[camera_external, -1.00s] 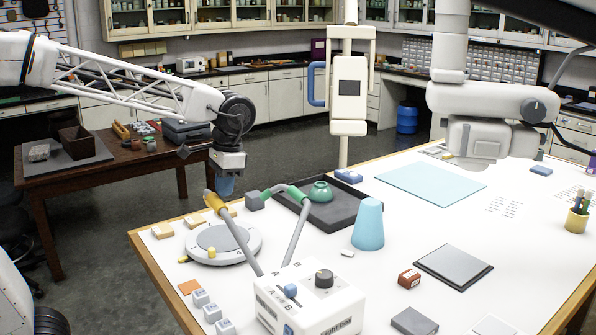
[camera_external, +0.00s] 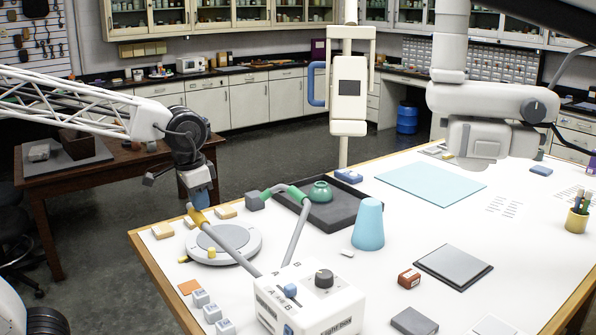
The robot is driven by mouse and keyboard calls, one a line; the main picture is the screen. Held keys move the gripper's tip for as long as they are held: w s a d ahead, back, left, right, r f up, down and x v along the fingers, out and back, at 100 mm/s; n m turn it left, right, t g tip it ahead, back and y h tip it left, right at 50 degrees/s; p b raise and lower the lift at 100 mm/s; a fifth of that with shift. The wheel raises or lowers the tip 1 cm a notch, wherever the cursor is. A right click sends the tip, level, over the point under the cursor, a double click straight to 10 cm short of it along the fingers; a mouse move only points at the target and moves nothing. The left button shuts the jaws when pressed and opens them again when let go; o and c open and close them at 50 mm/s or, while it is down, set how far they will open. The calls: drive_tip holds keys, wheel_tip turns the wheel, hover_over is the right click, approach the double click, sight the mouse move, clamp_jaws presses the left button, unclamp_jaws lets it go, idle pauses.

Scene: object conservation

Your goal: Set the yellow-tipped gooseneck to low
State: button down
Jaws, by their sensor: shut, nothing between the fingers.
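The light box (camera_external: 308,302) stands at the front of the table, with a dark knob (camera_external: 324,279) and a blue switch (camera_external: 290,290) on top. The yellow-tipped gooseneck (camera_external: 235,242) rises from it to the left, its yellow tip (camera_external: 197,216) above the left edge of a round grey disc. The green-tipped gooseneck (camera_external: 298,232) bends up and left, with a green section and a dark grey head (camera_external: 255,201). My gripper (camera_external: 201,204) is shut and points down at the yellow tip. It overlaps the tip in the picture; I cannot tell whether they touch.
A black tray (camera_external: 335,213) holds a green bowl (camera_external: 320,191). A blue cone (camera_external: 368,225) stands right of it. Small blocks (camera_external: 202,299) line the left table edge.

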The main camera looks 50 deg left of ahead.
sight(192, 215)
drive_tip(key=shift+s+a+f+t, duration=0.1)
drive_tip(key=shift+s+f+t, duration=0.25)
drive_tip(key=shift+s, duration=0.25)
drive_tip(key=shift+s+a+f+t, duration=0.1)
drive_tip(key=shift+s+f+t, duration=0.2)
drive_tip(key=shift+s, duration=0.25)
drive_tip(key=shift+s+f, duration=0.25)
drive_tip(key=s+f, duration=0.8)
drive_tip(key=f, duration=0.3)
drive_tip(key=shift+a, duration=0.35)
drive_tip(key=shift+s+f, duration=0.1)
drive_tip(key=shift+f, duration=0.1)
drive_tip(key=shift+r, duration=0.15)
drive_tip(key=s+r, duration=0.7)
drive_tip(key=r, duration=0.3)
drive_tip(key=shift+s+a+r, duration=0.15)
drive_tip(key=shift+a+r, duration=0.1)
drive_tip(key=shift+r, duration=0.15)
